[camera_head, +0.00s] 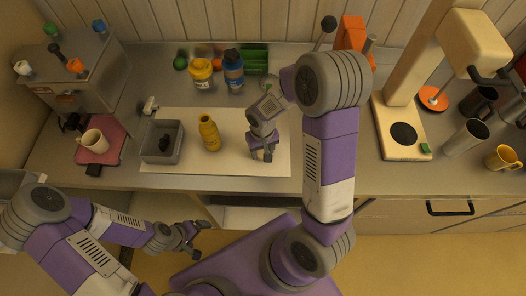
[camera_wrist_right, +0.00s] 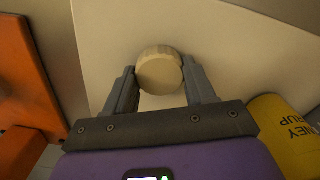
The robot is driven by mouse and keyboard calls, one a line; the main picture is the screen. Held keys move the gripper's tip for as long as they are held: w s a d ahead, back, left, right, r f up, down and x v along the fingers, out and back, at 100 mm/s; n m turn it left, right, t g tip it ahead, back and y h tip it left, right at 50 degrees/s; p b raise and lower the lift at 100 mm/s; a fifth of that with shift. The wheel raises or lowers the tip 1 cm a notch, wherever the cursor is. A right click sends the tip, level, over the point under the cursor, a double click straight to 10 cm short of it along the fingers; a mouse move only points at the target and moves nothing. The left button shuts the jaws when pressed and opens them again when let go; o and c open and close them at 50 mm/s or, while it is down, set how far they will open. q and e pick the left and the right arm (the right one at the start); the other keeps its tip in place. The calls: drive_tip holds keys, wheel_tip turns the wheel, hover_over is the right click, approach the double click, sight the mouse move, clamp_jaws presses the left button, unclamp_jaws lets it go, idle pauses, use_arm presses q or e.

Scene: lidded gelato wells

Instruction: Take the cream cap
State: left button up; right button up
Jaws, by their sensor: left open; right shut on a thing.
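The cream cap (camera_wrist_right: 158,74) is a round, pale disc in the right wrist view, held between the two fingers of my right gripper (camera_wrist_right: 160,86). In the head view my right gripper (camera_head: 262,153) is low over the white mat (camera_head: 225,177), to the right of the yellow bottle; the cap is hard to make out there. I cannot tell whether the cap touches the mat. My left gripper (camera_head: 196,240) is open and empty, in front of the counter's front edge.
The yellow syrup bottle (camera_head: 209,134) stands upright on the mat; its label shows in the right wrist view (camera_wrist_right: 285,132). A grey bin (camera_head: 180,147) with a dark thing inside is left of it. A mug (camera_head: 94,143), jars and a tall cream machine (camera_head: 402,151) stand around the mat.

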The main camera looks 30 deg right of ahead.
sight(263, 151)
drive_tip(key=shift+r+p, duration=0.6)
drive_tip(key=shift+r, duration=0.35)
drive_tip(key=shift+r, duration=0.1)
wheel_tip(263, 151, up, 6)
drive_tip(key=p, duration=0.4)
drive_tip(key=shift+p, duration=0.35)
drive_tip(key=shift+f, duration=0.2)
